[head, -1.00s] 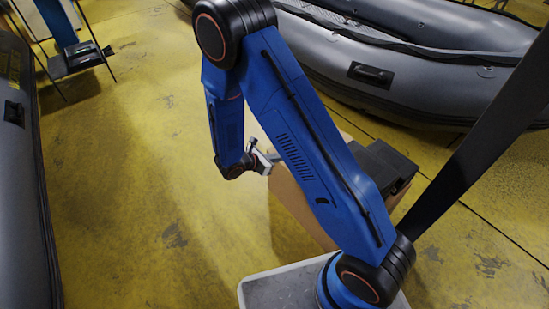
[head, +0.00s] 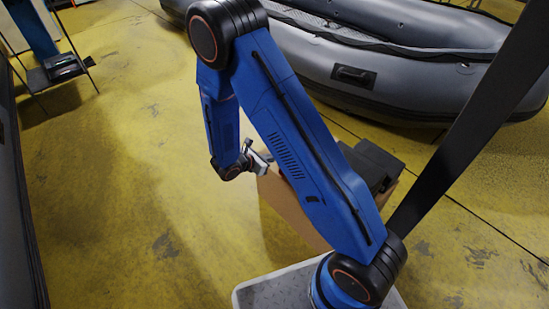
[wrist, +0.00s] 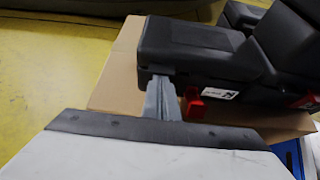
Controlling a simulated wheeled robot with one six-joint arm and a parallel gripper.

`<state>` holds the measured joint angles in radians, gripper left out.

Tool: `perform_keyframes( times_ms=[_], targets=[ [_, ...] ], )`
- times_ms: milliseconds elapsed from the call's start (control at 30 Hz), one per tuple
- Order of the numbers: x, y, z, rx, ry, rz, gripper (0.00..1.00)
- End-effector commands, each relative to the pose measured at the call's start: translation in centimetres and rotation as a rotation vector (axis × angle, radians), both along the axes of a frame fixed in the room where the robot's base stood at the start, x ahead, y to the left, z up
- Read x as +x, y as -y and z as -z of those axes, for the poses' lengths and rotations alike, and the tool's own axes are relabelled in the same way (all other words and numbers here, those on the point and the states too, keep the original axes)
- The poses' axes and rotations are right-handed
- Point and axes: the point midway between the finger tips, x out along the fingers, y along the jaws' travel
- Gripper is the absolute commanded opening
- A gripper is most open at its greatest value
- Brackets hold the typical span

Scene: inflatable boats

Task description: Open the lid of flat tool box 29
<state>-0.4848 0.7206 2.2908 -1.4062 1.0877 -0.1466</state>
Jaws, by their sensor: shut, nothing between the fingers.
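The flat tool box is dark grey and sits on a cardboard box, partly behind my arm in the head view (head: 372,163). In the wrist view its lid (wrist: 190,40) looks closed, with red latches (wrist: 196,103) and a white label along the front. My gripper (wrist: 161,84) is shut and empty. Its fingertips are at the lower edge of the lid near its left end, left of one red latch; whether they touch cannot be told. My gripper also shows small in the head view (head: 262,158), at the left side of the cardboard box.
The cardboard box (head: 285,208) stands on the yellow floor (head: 110,190) beside my base. A grey inflatable boat (head: 420,90) lies behind it, and another boat's dark side (head: 15,200) runs along the left edge.

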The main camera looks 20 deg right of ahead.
Motion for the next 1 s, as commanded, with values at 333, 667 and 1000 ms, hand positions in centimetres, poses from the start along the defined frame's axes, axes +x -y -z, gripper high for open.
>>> perform_keyframes(
  times_ms=[333,667,1000],
  targets=[
    [0.1,0.1,-1.5,0.0,0.001,0.0,0.0],
    [0.1,0.2,-3.0,0.0,0.0,0.0,0.0],
    [0.1,0.2,-3.1,0.0,0.0,0.0,0.0]
  ],
)
